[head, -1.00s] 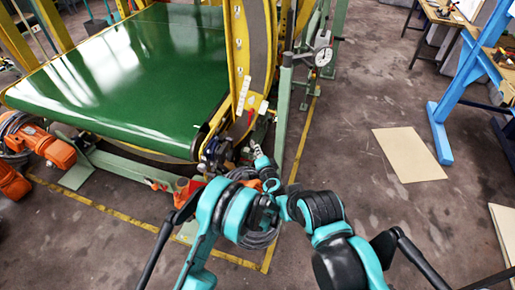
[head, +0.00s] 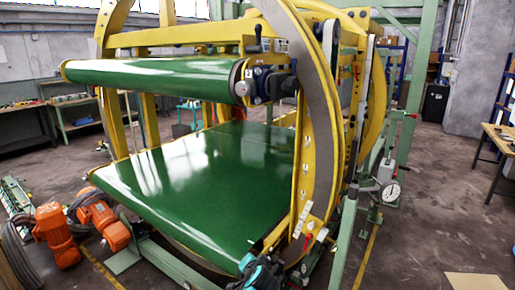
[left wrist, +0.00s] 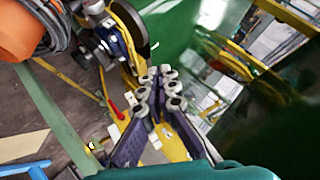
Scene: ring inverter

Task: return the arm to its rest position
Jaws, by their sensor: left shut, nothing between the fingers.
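My left gripper (left wrist: 158,100) shows in the left wrist view, its dark fingers with grey rounded pads close together and nothing between them. Behind it are yellow frame parts and green surfaces of the ring inverter. In the head view, only a teal and black part of my arm (head: 262,272) shows at the bottom edge, in front of the green belt's near corner. The gripper itself cannot be made out there. My right gripper is in neither view.
The ring inverter has a yellow ring frame (head: 325,120), a lower green belt (head: 200,185) and an upper green roller (head: 160,78). A dial gauge (head: 390,192) stands at its right. Orange motors (head: 55,235) sit at the left. Open floor (head: 440,215) lies to the right.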

